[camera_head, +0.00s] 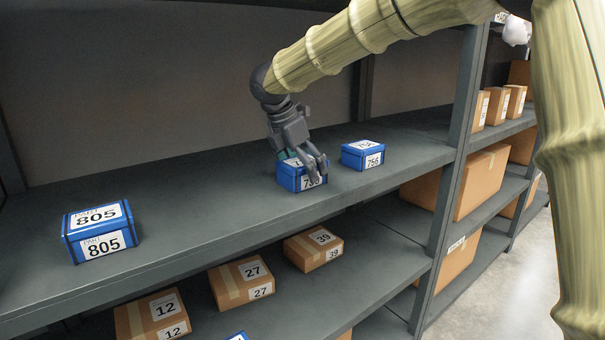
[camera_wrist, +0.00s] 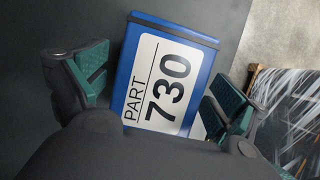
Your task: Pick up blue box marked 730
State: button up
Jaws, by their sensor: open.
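The blue box marked 730 (camera_head: 290,183) sits on the upper grey shelf, partly hidden behind my gripper in the head view. My gripper (camera_head: 305,170) is right over it, pointing down. In the wrist view the blue box (camera_wrist: 205,45) shows its white label reading PART 730. The open fingers of my gripper (camera_wrist: 160,95) stand on either side of the box, with green pads facing it. A gap shows between the left finger and the box; the right finger looks very near its edge, and I cannot tell whether it touches.
A blue box marked 756 (camera_head: 363,155) stands close to the right. A blue box marked 805 (camera_head: 101,230) stands at the left of the shelf (camera_head: 190,190). Cardboard boxes marked 12, 27 (camera_head: 241,281) and 39 lie on the shelf below. A shelf upright (camera_head: 462,120) rises at the right.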

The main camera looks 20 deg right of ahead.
jog(key=shift+f, duration=0.25)
dwell(0.4)
jog(key=c, duration=1.5)
jog(key=shift+o, duration=0.2)
jog(key=shift+r, duration=0.15)
